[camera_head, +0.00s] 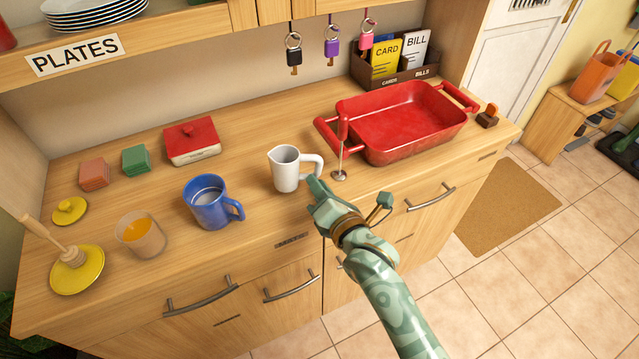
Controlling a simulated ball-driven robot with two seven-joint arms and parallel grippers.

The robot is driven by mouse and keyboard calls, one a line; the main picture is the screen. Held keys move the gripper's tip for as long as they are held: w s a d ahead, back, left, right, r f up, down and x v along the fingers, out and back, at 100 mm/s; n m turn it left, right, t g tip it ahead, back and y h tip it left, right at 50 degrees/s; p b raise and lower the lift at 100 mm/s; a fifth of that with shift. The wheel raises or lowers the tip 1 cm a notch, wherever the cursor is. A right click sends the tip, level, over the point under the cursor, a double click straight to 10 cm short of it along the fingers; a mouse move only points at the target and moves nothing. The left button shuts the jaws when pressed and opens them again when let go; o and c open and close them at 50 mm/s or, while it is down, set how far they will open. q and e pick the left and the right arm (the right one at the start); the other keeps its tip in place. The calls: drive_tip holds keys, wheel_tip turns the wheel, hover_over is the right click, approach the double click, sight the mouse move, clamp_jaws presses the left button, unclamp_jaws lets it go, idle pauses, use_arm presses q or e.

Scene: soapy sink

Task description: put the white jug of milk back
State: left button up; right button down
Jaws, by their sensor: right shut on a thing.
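The white jug (285,170) is upright at the middle of the wooden counter, with its spout to the left and its handle to the right. It appears to stand on the counter, though a slight gap under it would be hard to tell. My right gripper (316,184) reaches in from the lower right and is shut on the jug's handle. The fingers hide the handle's lower part. What is inside the jug is hard to make out. My left gripper is out of view.
A red-handled tool with a round metal foot (340,175) stands close right of the jug, before the red baking dish (400,150). A blue mug (208,207), an orange drink glass (141,234) and a red-lidded box (192,152) stand to the left. Bare counter lies behind the jug.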

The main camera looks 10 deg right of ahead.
drive_tip(key=shift+f, duration=0.35)
drive_tip(key=shift+f+b, duration=0.5)
drive_tip(key=shift+f, duration=0.15)
